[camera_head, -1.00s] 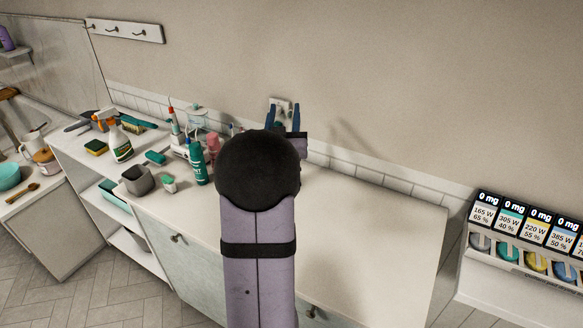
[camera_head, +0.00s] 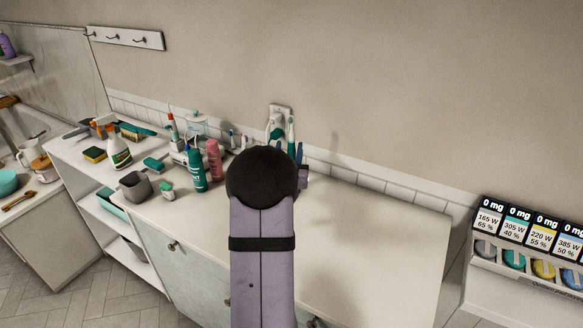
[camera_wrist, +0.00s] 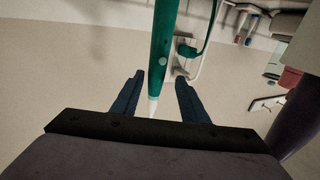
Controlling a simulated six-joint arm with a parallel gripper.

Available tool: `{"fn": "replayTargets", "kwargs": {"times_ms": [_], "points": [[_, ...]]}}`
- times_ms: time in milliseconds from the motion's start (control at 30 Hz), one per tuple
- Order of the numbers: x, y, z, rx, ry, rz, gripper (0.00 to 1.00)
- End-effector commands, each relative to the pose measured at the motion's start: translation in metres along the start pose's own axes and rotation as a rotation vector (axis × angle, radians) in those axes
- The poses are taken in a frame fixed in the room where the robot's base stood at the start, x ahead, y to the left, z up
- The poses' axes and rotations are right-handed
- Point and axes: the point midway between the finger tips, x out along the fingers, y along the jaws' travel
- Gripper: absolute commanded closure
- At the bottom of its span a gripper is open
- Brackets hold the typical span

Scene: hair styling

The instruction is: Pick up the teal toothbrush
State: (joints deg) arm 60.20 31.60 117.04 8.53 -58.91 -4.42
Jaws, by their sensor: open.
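The teal toothbrush (camera_head: 291,136) stands upright behind my arm, near the wall, with its white tip showing at the top. Its lower part is hidden by my arm in the head view. In the wrist view the teal toothbrush (camera_wrist: 162,50) runs between the two dark blue fingers of my gripper (camera_wrist: 160,78). A gap shows on either side of it, and its white end points toward the palm. My gripper (camera_head: 300,152) is open, its fingers only partly visible in the head view beyond the black joint.
A wall outlet (camera_head: 279,112) with a teal plug is just behind the toothbrush. A teal bottle (camera_head: 197,172), a pink bottle (camera_head: 214,160) and a grey cup (camera_head: 134,186) stand left on the counter (camera_head: 370,230). The counter's right side is clear.

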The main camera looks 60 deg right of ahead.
Motion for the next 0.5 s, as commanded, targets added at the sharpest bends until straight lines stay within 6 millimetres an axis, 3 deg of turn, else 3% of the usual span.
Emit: {"fn": "replayTargets", "kwargs": {"times_ms": [500], "points": [[0.046,0.007,-0.004,0.000,0.000,0.000,0.60]]}}
